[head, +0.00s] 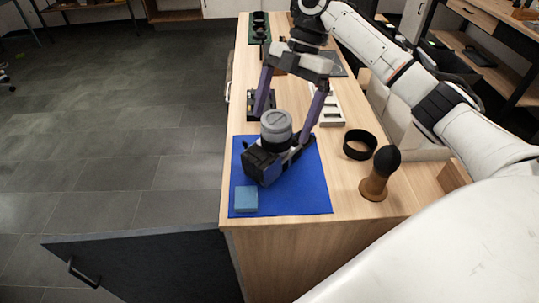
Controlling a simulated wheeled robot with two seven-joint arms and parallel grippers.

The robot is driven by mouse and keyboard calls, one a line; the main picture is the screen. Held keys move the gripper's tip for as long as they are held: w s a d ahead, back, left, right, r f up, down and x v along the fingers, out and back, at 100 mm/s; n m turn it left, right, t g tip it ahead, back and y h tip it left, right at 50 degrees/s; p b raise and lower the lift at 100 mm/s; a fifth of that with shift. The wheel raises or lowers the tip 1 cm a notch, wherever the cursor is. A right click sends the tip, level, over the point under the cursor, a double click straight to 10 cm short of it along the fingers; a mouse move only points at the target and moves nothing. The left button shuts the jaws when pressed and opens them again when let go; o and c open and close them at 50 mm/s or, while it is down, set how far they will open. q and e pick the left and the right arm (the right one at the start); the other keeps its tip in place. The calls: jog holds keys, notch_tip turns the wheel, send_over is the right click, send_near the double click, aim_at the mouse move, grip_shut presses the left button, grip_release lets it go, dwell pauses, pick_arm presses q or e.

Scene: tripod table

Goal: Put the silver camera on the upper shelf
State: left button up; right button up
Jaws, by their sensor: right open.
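The camera (265,160) lies on a blue mat (300,197), with a dark body and a silver round lens part (276,128) facing up. My right gripper (281,124) reaches down over it from above. It is open, with one purple finger on each side of the silver part. I cannot tell whether the fingers touch the camera. My left gripper is not in view. Wooden shelves (490,66) show at the top right; I cannot tell which one is the upper shelf.
A small blue block (246,199) lies at the mat's front left. A black ring (359,144) and a wooden-handled black bulb (378,177) stand to the right. A light slotted tray (331,110) is behind. A dark panel with a handle (140,262) juts out at lower left.

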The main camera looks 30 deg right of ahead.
aim_at(269, 152)
jog(key=x, duration=0.7)
jog(key=shift+a+f+p, duration=0.15)
jog(key=shift+p, duration=0.2)
jog(key=c, duration=1.6)
jog(key=shift+w, duration=0.1)
jog(key=shift+c, duration=0.8)
